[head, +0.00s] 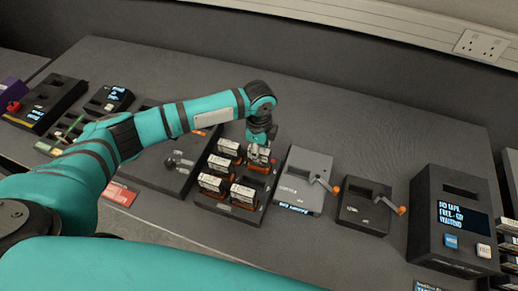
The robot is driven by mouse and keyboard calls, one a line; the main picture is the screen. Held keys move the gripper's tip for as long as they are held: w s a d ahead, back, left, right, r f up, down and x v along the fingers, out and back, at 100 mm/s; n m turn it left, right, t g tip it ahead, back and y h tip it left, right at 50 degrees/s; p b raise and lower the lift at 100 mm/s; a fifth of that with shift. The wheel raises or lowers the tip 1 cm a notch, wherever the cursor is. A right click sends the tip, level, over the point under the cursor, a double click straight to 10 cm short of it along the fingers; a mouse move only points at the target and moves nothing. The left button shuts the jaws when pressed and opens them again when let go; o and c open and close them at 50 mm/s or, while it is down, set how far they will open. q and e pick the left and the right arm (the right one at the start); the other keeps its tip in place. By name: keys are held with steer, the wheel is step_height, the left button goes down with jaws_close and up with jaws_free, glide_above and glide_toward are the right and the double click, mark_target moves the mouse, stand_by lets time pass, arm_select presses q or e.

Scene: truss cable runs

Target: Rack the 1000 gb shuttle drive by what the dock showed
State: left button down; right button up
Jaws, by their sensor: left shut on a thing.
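A dark rack (221,205) holds several upright shuttle drives with pale labels and orange-brown bases. One drive (228,148) stands at its back left and another (243,196) at its front. My left gripper (259,148) points down over the rack's back right and is shut on a drive (262,168) there. I cannot tell whether that drive is seated or slightly lifted. The drive labels are too small to read, so I cannot tell which is 1000 gb. A grey dock (303,172) with an orange-tipped lever and a lit strip stands right of the rack. My right gripper is out of view.
A smaller dark unit (365,209) with an orange-tipped lever stands further right. A dark box with a lit screen (459,218) is at the right. More dark devices (49,103) stand at the left, with a red tag (119,194) at the front edge. The table's back is clear.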

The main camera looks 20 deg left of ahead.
arm_select(q)
steer(key=shift+f, duration=0.55)
stand_by(0.5)
steer(key=c, duration=0.6)
jaws_free()
step_height(320, 180, up, 8)
steer(key=p, duration=0.8)
steer(key=shift+f, duration=0.2)
steer(key=shift+f, duration=0.1)
stand_by(0.3)
